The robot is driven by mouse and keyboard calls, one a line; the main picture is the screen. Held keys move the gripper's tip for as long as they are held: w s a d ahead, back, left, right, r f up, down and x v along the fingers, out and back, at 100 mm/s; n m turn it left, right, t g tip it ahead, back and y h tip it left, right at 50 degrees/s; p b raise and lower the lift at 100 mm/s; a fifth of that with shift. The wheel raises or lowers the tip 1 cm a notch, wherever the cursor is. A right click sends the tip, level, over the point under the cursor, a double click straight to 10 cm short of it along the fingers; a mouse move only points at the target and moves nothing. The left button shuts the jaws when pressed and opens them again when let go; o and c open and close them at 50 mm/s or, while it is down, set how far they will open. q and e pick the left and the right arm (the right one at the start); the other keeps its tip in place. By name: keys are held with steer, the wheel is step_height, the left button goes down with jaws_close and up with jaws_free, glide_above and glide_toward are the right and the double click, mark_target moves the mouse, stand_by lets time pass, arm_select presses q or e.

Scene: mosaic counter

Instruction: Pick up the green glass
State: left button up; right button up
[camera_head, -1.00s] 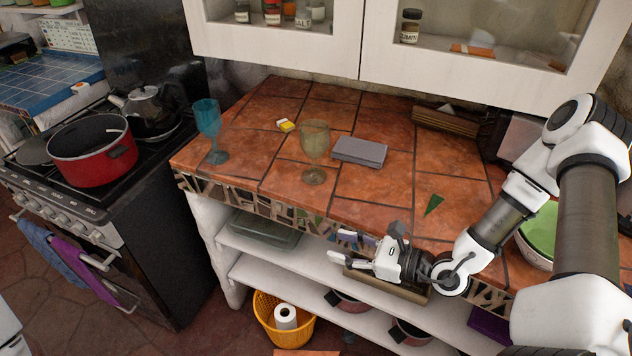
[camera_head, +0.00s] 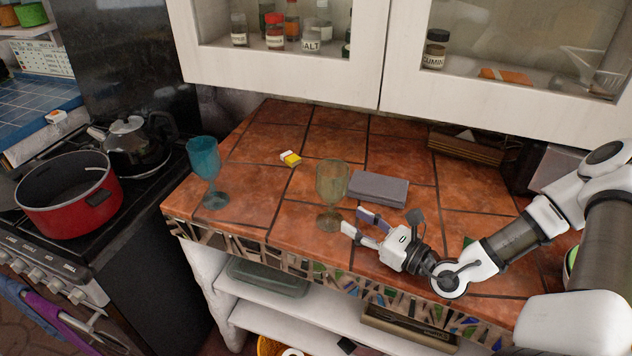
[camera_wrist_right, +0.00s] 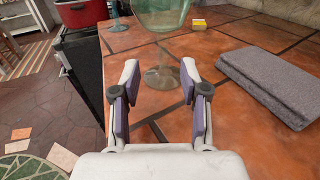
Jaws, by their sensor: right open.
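The green glass (camera_head: 331,187) is a stemmed goblet, upright on the terracotta-tiled counter (camera_head: 262,195). In the right wrist view the green glass (camera_wrist_right: 162,45) stands straight ahead, its stem and foot seen just beyond and between the fingertips; its top is cut off. My right gripper (camera_head: 354,222) is open and empty, close to the glass at its lower right, pointing left toward it. In the wrist view the two fingers of the right gripper (camera_wrist_right: 160,76) are spread apart. A blue glass (camera_head: 206,165) stands to the left on the counter. My left gripper is not in view.
A grey folded cloth or flat block (camera_head: 378,188) lies right of the green glass. A small yellow box (camera_head: 290,158) lies behind it. A red pot (camera_head: 70,200) and kettle (camera_head: 138,150) sit on the stove. Cabinets (camera_head: 280,60) hang above the counter.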

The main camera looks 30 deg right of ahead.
mark_target(333, 205)
steer(key=shift+w+f, duration=0.1)
steer(key=shift+w, duration=0.35)
steer(key=shift+w+a+f+b, duration=0.15)
steer(key=shift+w+b, duration=0.15)
steer(key=shift+b, duration=0.25)
steer(key=shift+w+a+r+b, duration=0.3)
steer(key=shift+w+r+b, duration=0.05)
steer(key=x, duration=0.4)
steer(key=shift+w+d, duration=0.2)
steer(key=shift+w, duration=0.15)
steer(key=shift+w+a+r+b, duration=0.2)
steer(key=shift+w+a+b, duration=0.1)
steer(key=shift+w, duration=0.15)
steer(key=shift+d, duration=0.15)
steer(key=shift+c, duration=0.4)
jaws_close()
